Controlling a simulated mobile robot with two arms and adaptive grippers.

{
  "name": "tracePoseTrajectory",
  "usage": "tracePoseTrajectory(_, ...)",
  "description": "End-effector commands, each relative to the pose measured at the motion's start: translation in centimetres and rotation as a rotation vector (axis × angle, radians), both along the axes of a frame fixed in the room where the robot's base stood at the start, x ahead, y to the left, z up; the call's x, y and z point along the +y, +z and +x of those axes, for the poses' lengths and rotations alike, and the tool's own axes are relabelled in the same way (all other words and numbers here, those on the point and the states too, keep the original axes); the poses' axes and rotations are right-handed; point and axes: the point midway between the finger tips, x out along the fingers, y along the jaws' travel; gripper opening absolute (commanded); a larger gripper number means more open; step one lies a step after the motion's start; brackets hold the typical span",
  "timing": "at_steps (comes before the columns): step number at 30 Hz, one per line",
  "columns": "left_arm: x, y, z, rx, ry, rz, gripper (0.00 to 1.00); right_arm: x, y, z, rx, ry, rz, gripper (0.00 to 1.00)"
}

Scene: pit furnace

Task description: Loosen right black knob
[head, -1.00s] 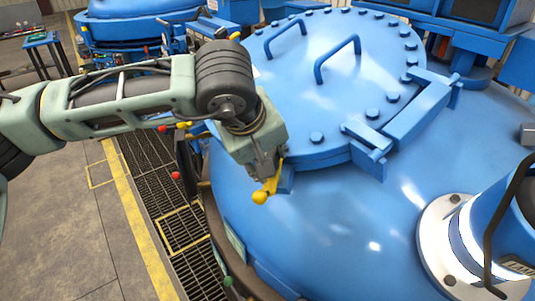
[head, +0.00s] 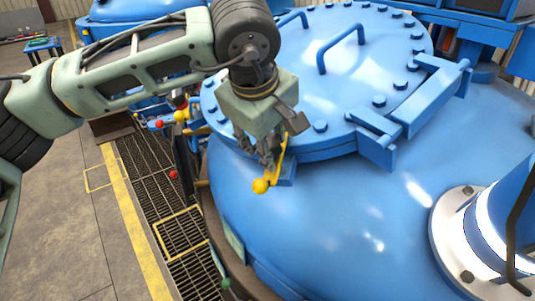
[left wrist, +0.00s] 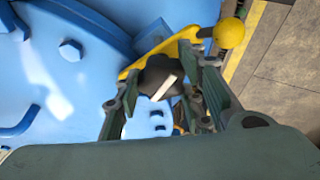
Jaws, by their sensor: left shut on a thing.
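A black knob (left wrist: 157,74) with a white bar mark shows between my left fingers in the left wrist view. My left gripper (left wrist: 160,68) is shut on it, one finger on each side. In the head view my left gripper (head: 268,158) points down at the front edge of the blue round lid (head: 345,85). A yellow lever (head: 274,168) with a ball end hangs beside the fingers; it also shows just beyond them in the left wrist view (left wrist: 229,33). The knob is hidden behind the gripper in the head view. My right gripper is not in view.
The blue domed furnace (head: 330,220) fills the middle and right. A blue clamp bracket (head: 430,95) sits on the lid's right, and a thick flanged post (head: 490,220) stands lower right. Red and yellow ball handles (head: 181,115) lie left. Floor grating (head: 180,229) runs along the left.

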Motion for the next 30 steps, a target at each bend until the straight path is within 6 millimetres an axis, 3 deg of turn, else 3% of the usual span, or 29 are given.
tracePoseTrajectory(1,-0.2,0.0,0.2,0.006,0.043,-0.016,0.1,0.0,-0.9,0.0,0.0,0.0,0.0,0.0)
tracePoseTrajectory(9,-0.1,0.3,0.4,0.089,0.281,-0.073,0.1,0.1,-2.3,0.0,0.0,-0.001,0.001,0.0)
tracePoseTrajectory(30,0.2,0.6,0.7,0.262,0.776,-0.194,0.1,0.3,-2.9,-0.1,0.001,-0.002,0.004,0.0)
